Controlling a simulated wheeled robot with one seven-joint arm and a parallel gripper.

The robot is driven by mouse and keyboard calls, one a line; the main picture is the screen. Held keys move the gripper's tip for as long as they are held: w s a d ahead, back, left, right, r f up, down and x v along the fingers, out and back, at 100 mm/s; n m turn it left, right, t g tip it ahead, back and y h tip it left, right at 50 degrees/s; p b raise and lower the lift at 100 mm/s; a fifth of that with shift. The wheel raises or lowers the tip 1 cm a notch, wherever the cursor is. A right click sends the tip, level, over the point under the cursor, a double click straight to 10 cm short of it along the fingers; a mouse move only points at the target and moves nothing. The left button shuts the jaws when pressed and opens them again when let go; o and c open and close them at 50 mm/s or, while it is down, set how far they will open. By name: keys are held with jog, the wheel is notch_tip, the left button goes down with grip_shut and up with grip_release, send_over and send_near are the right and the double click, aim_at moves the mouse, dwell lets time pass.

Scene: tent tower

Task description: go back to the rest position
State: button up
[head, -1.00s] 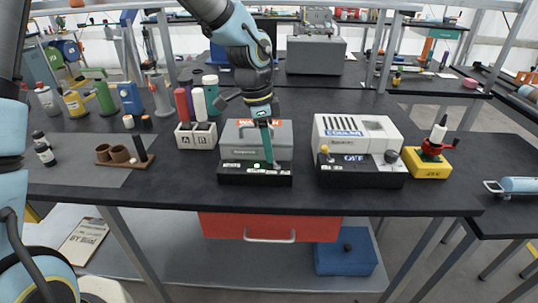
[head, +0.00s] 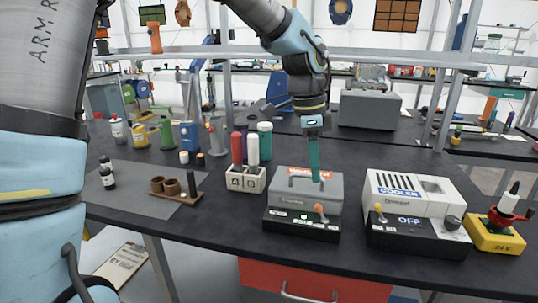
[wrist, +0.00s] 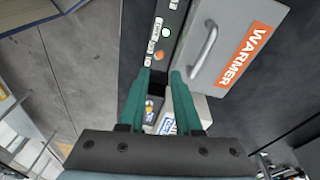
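My gripper (head: 315,178) hangs from the arm above the grey warmer (head: 330,197), its teal fingers pointing down. In the wrist view the two fingers (wrist: 161,76) stand apart with nothing between them, so it is open and empty. The warmer has a handle, an orange label and a black front panel with an orange switch (head: 319,209) and a lit green lamp (head: 304,217). The panel's lamp also shows in the wrist view (wrist: 166,32). From the head view I cannot tell the exact gap between fingertips and warmer.
A white cooler (head: 415,192) with a black panel stands right of the warmer, then a yellow box (head: 492,236) with a red-and-white device. A holder marked A and B (head: 246,181) with several cylinders stands left. A brown cup rack (head: 172,192) is farther left. Shelving rises behind.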

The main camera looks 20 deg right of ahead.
jog(key=w+a+f+n+t, duration=0.15)
jog(key=w+a+n, duration=0.4)
jog(key=a, duration=0.55)
jog(key=w+a+f+n, duration=0.35)
jog(key=a+n, duration=0.25)
jog(key=a, duration=0.5)
jog(key=s+a+n+t+y, duration=0.1)
jog(key=a+n, duration=1)
jog(key=a, duration=0.6)
jog(key=shift+s+a+f, duration=0.25)
jog(key=shift+s+f, duration=0.1)
jog(key=shift+f, duration=0.1)
jog(key=shift+o, duration=0.4)
jog(key=shift+t, duration=0.25)
